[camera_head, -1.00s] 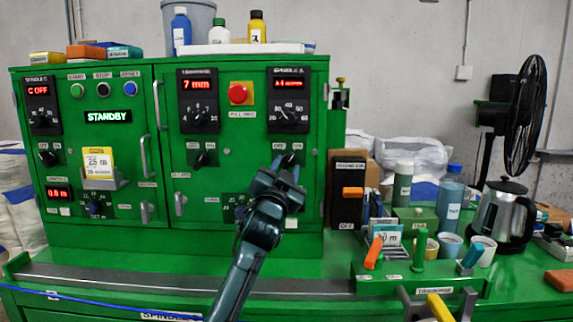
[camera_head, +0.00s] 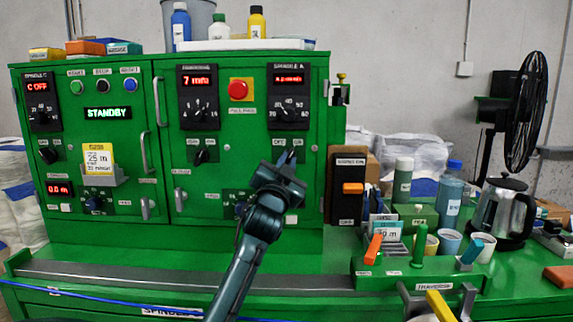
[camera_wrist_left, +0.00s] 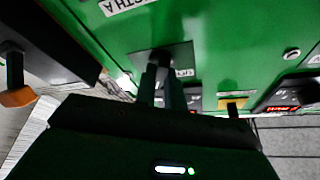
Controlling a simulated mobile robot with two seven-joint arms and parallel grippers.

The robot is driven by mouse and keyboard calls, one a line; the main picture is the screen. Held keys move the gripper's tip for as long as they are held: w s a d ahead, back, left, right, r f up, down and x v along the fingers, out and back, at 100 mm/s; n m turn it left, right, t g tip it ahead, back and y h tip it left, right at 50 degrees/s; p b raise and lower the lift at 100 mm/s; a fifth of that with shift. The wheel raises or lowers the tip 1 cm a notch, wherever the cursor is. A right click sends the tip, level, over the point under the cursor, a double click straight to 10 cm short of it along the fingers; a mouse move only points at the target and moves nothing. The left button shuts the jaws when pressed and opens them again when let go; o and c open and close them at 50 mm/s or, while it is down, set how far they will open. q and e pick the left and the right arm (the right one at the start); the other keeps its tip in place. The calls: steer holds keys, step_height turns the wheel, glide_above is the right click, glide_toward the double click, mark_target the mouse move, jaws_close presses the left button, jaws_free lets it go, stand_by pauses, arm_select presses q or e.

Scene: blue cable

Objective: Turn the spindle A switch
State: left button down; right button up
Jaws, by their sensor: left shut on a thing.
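The spindle A switch (camera_head: 291,142) is on the green cabinet's right side, below the spindle A dial and display. Its small labels show above my left gripper (camera_head: 287,157), but its knob is mostly hidden. My left gripper is shut on the switch knob. In the left wrist view the two dark fingers (camera_wrist_left: 161,88) reach up to the dark knob (camera_wrist_left: 158,60) on its grey plate, and they close on it from both sides.
The spindle A display (camera_head: 289,79) glows red, its text too blurred to read. A red button (camera_head: 239,90) is to its left. A black box with an orange lever (camera_head: 352,188) stands right of my gripper. Cups, bottles and a kettle (camera_head: 503,212) crowd the bench at right.

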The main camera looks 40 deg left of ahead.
arm_select(q)
steer(key=shift+f, duration=0.1)
arm_select(e)
steer(key=shift+f, duration=0.15)
arm_select(q)
steer(key=shift+f+n+y+b, duration=0.1)
steer(key=shift+n+y+b, duration=0.4)
steer(key=shift+n, duration=0.3)
steer(key=shift+w+d+n+g+y+b, duration=0.1)
steer(key=shift+n+g+y+b, duration=0.9)
steer(key=shift+n, duration=1.65)
steer(key=shift+w+d+n+g+y+b, duration=0.15)
steer(key=shift+n+g+y+b, duration=0.85)
steer(key=shift+n, duration=1.6)
steer(key=shift+w+d+n+g+y+b, duration=0.1)
steer(key=shift+n+g+y+b, duration=0.85)
steer(key=shift+n, duration=1.7)
arm_select(e)
steer(key=shift+w+a+f+m+t+y, duration=0.15)
steer(key=shift+a+f+m, duration=0.15)
steer(key=shift+f, duration=0.5)
steer(key=shift+w+a+f+m+t+y, duration=0.15)
steer(key=shift+a+f+m, duration=0.1)
steer(key=shift+f, duration=0.5)
arm_select(q)
steer(key=shift+r, duration=0.2)
arm_select(e)
steer(key=shift+s, duration=0.1)
